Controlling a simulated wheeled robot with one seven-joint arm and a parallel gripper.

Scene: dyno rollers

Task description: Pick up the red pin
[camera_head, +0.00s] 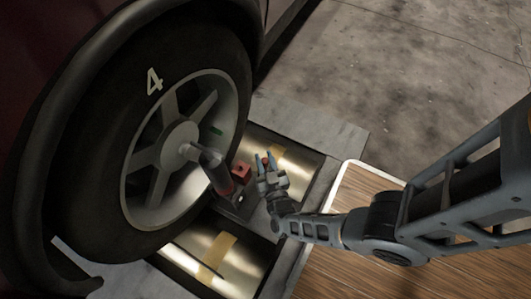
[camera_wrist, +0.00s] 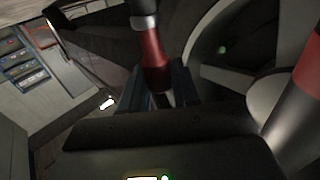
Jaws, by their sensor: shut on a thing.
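Most of the pin is hidden there by the fingers. The pin's lower end is hidden behind my gripper's body in the wrist view.
A car wheel (camera_head: 145,125) marked 4 stands on metal rollers (camera_head: 222,262). A wood-topped surface (camera_head: 345,270) lies below my arm. Open floor (camera_head: 400,80) is behind.

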